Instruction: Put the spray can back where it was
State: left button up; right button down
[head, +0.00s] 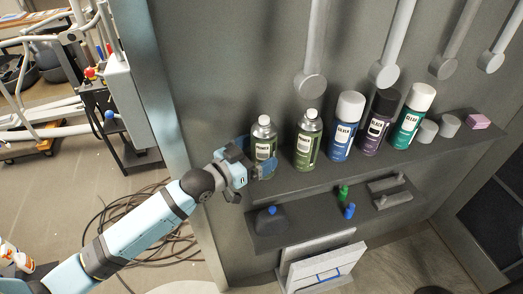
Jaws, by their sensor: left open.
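Several spray cans stand upright in a row on a dark grey wall shelf (330,177). My right gripper is out of view.
Grey round pieces (438,128) and a pink block (478,122) sit at the shelf's right. A lower shelf (316,222) holds small blue and green items. Grey posts (315,50) hang above. Cables (140,225) lie on the floor at left.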

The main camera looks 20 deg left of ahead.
pick_arm(q)
jog(key=b+v, duration=0.2)
jog(key=v, duration=0.8)
jog(key=s+d+f+n+g+y, duration=0.1)
jog(key=s+f+y, duration=0.1)
jog(key=s+f, duration=0.3)
jog(key=s+d+f+n+g+y, duration=0.1)
jog(key=s+f, duration=0.4)
jog(key=f, duration=0.7)
jog(key=s+d+f+n+g+y, duration=0.1)
jog(key=s+f+g+y, duration=0.1)
jog(key=s+f, duration=0.3)
notch_tip(320, 180, down, 4)
jog(key=shift+d+f+n+y, duration=0.25)
jog(key=shift+n+y, duration=0.15)
jog(key=shift+y, duration=0.5)
notch_tip(320, 180, up, 3)
jog(key=p, duration=0.3)
jog(key=shift+s+a, duration=0.1)
jog(key=shift+a, duration=0.05)
